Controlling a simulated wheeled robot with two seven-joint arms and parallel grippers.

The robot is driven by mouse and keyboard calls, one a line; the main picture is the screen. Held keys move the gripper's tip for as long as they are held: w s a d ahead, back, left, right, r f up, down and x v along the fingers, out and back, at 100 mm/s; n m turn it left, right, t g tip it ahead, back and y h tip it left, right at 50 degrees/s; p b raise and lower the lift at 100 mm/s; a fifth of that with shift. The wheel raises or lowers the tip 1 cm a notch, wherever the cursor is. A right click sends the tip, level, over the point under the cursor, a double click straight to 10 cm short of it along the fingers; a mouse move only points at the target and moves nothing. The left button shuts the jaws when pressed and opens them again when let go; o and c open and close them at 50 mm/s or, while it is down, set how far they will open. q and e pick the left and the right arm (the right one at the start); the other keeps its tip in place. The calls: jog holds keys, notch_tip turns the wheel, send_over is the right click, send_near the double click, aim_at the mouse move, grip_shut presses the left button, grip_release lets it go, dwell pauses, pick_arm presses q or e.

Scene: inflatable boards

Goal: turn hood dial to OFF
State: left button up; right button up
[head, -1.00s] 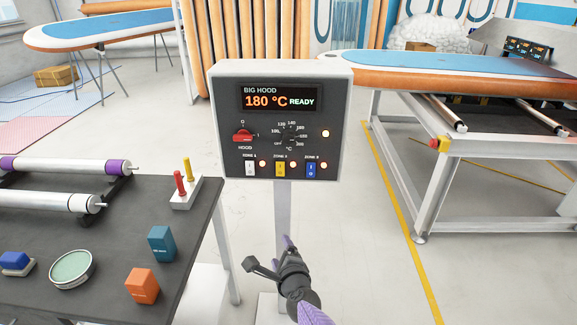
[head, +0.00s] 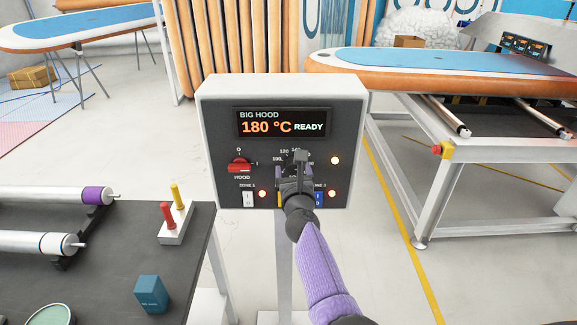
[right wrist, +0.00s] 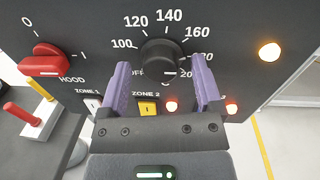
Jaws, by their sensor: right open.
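The control box (head: 352,140) reads BIG HOOD, 180 °C, READY. Its black temperature dial (right wrist: 162,50) has numbers around it and an OFF mark at its lower left in the right wrist view; where its pointer stands is hard to tell. In the head view my right gripper mostly hides this dial. A red HOOD switch (head: 240,165), marked 0 and 1, sits left of it and also shows in the right wrist view (right wrist: 44,66), its handle about level. My right gripper (head: 294,170) is open before the black dial, its purple fingers (right wrist: 163,66) on either side; contact cannot be told. My left gripper is out of view.
Zone switches sit below the dial: white (head: 248,199), yellow (right wrist: 148,108) and blue (head: 319,199). Lit orange lamps (head: 335,160) are beside them. A dark table (head: 110,235) stands at left, with a red-and-yellow-handled block (head: 174,236). A board frame (head: 480,180) stands at right.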

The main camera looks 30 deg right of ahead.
jog(key=shift+s, duration=0.1)
jog(key=shift+c, duration=0.7)
grip_shut()
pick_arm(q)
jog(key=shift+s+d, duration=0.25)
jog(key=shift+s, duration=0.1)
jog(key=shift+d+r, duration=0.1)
